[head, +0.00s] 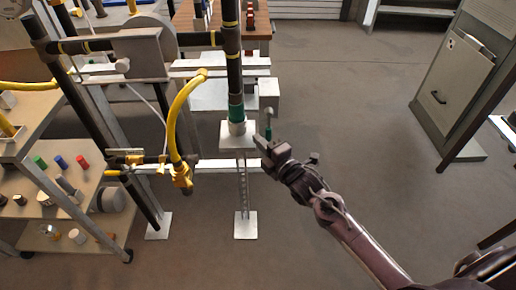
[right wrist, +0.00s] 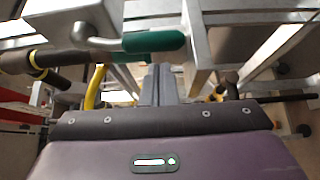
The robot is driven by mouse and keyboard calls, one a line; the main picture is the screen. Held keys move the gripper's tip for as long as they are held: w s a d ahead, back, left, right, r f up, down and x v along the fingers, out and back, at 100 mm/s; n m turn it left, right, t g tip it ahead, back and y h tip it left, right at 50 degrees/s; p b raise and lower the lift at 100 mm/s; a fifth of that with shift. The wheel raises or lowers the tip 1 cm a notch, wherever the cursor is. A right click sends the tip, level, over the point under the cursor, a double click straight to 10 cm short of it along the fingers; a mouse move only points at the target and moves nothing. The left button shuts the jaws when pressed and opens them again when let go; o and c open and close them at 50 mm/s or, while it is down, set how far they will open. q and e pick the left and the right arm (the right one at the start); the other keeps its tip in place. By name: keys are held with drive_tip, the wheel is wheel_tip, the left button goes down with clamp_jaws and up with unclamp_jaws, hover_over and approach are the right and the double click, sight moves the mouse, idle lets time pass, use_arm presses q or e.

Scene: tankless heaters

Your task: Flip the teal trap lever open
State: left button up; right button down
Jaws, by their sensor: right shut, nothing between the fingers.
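In the right wrist view the lever (right wrist: 153,42) is a rounded teal grip on a bent metal stem, lying roughly sideways across the upper middle. My right gripper (head: 262,141) is shut and empty, with its tips just below the lever in the head view. In the right wrist view its closed fingers (right wrist: 158,84) point up toward the lever's underside; I cannot tell whether they touch it. My left gripper is not in view.
The black pipe (head: 232,65) with a green band stands on a metal post left of my gripper. A yellow hose (head: 176,122) and brass fittings are further left. A shelf cart (head: 25,150) stands at far left. The floor at right is open up to a grey cabinet (head: 455,80).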

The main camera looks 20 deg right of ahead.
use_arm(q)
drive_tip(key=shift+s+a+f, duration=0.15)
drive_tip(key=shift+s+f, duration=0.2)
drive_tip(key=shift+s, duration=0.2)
use_arm(e)
drive_tip(key=shift+d, duration=0.75)
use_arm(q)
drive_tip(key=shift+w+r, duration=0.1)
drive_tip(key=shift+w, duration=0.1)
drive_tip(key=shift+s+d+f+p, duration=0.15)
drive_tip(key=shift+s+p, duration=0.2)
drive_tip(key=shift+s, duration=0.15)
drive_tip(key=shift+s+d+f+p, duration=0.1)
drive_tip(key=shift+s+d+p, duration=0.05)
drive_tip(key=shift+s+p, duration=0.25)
use_arm(e)
drive_tip(key=shift+s+d+n+g, duration=0.1)
drive_tip(key=shift+d+n+g, duration=0.2)
drive_tip(key=shift+n, duration=0.1)
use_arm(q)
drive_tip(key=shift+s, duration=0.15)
